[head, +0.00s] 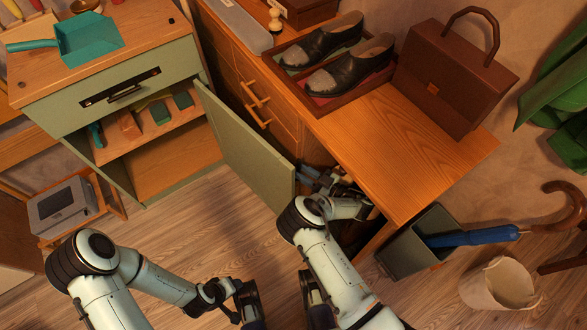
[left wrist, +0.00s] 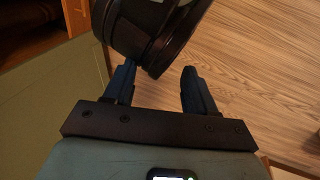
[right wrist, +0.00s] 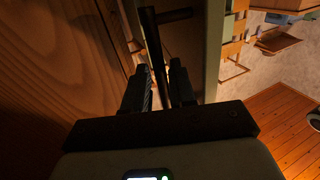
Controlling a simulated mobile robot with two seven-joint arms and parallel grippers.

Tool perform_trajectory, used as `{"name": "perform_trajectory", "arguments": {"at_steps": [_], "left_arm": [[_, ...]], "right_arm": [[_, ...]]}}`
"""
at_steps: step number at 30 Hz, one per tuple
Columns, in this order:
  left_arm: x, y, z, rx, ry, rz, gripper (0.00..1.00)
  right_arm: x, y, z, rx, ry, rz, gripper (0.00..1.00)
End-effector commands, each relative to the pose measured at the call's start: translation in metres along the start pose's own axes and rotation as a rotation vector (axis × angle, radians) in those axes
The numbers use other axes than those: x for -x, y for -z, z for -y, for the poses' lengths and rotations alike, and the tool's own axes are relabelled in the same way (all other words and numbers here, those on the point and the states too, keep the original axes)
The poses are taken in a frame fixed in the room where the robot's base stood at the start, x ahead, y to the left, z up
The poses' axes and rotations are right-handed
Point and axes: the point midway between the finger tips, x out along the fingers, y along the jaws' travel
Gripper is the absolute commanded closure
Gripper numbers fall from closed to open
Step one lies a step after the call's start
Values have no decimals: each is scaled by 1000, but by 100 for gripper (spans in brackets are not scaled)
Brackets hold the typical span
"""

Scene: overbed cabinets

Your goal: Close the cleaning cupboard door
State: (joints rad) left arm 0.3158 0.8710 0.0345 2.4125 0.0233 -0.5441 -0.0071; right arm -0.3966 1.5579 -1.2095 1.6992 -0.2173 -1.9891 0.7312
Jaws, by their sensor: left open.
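The cleaning cupboard (head: 110,95) is a green cabinet with a wooden top. Its green door (head: 245,145) stands wide open, swung out toward the wooden chest on the right. My right gripper (head: 320,180) is beside the door's outer face, in the gap before the chest. In the right wrist view a dark bar handle (right wrist: 150,35) runs between my right fingers (right wrist: 160,90), beside the green door panel (right wrist: 213,50). Whether they grip it is unclear. In the left wrist view my left gripper (left wrist: 158,90) is open, with a dark round arm part of mine in front of it.
Brushes and sponges (head: 160,110) lie on the cupboard shelf; a teal dustpan (head: 88,38) is on top. The chest (head: 430,150) carries shoes (head: 350,65) and a brown bag (head: 455,80). A bin (head: 415,240) and basket (head: 500,285) stand right.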

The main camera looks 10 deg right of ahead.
Motion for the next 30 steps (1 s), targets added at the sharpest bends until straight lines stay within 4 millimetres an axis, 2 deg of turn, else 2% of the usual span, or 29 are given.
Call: {"name": "perform_trajectory", "arguments": {"at_steps": [1, 6, 11, 18, 19, 21, 30], "left_arm": [[-8, 7, 3, 2, 2, -20, 44], [-15, 21, 5, 5, 4, -59, 44], [-16, 24, 6, 5, 4, -71, 44], [-16, 25, 6, 5, 4, -72, 44], [-16, 25, 6, 5, 4, -72, 44], [-16, 25, 6, 5, 4, -72, 44], [-14, 23, 5, 4, 4, -66, 44]], "right_arm": [[-12, -3, 2, 2, 7, -2, 75], [-34, -1, 1, 0, 4, -2, 75], [-42, 1, 1, -1, 1, -3, 75], [-43, 1, 0, -1, 0, -2, 75], [-43, 1, 0, -1, 0, -2, 78], [-43, 1, 0, -1, 0, -2, 100], [-46, 2, 4, -2, -2, -3, 100]]}}
